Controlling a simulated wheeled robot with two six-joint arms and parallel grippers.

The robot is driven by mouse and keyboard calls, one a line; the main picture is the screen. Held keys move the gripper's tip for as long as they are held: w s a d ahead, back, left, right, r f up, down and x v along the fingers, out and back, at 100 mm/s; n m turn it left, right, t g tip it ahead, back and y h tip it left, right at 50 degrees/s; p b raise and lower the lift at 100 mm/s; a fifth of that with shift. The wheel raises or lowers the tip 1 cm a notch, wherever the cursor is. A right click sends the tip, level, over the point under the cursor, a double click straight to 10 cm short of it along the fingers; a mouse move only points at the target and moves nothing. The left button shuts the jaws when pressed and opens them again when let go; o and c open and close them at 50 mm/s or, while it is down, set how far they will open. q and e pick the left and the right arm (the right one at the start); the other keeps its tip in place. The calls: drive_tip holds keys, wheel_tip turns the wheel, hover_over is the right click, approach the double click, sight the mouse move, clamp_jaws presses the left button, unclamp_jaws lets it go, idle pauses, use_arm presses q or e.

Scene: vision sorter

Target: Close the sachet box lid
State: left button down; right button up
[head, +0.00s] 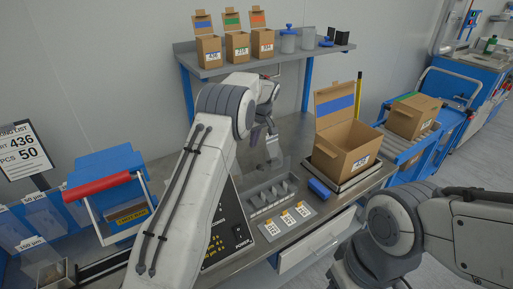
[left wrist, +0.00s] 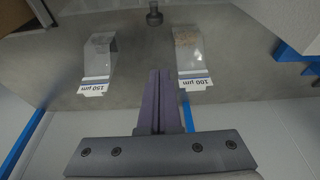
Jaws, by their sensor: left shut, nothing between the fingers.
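An open cardboard box (head: 340,160) with a blue-striped lid (head: 335,103) stands on the bench at centre right in the head view. Its lid flap is raised upright at the back, and a white label is on its front. My left gripper (head: 272,150) is left of the box, apart from it, over the bench. In the left wrist view its fingers (left wrist: 160,98) are together with nothing between them. My right arm comes in at the lower right of the head view, but its gripper is out of frame.
Clear pieces labelled 150 µm (left wrist: 98,60) and 100 µm (left wrist: 190,58) show beyond the fingers. Small open boxes (head: 236,45) stand on the shelf. Another box (head: 412,115) is on the rollers at right.

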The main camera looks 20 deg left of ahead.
sight(261, 172)
use_arm(q)
wheel_tip(261, 172, down, 8)
drive_tip(key=s+d+p, duration=0.1)
drive_tip(key=p, duration=0.2)
drive_tip(key=shift+d+r, duration=0.2)
